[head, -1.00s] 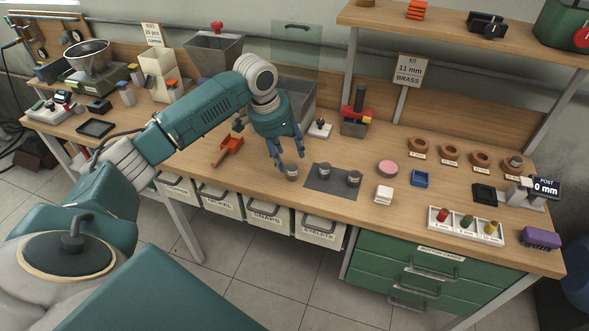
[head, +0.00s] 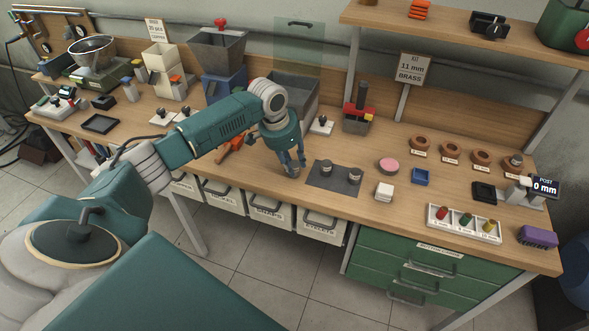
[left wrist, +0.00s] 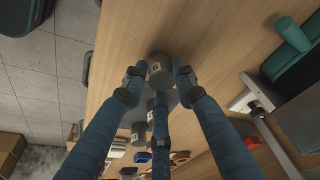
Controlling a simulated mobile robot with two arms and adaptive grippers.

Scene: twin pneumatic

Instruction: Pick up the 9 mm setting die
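A small grey cylindrical die (head: 292,173) stands on the bench just left of a dark mat (head: 322,185). Two similar grey dies, a left one (head: 326,169) and a right one (head: 355,176), stand on the mat. The size markings are too small to read, so I cannot tell which is the 9 mm die. My left gripper (head: 291,163) points down over the die off the mat. In the left wrist view this die (left wrist: 160,72) sits between the spread blue fingers (left wrist: 157,84), with small gaps visible. My right gripper is not in view.
An orange tool (head: 231,147) lies left of the gripper. The bench's front edge is close to the gripper.

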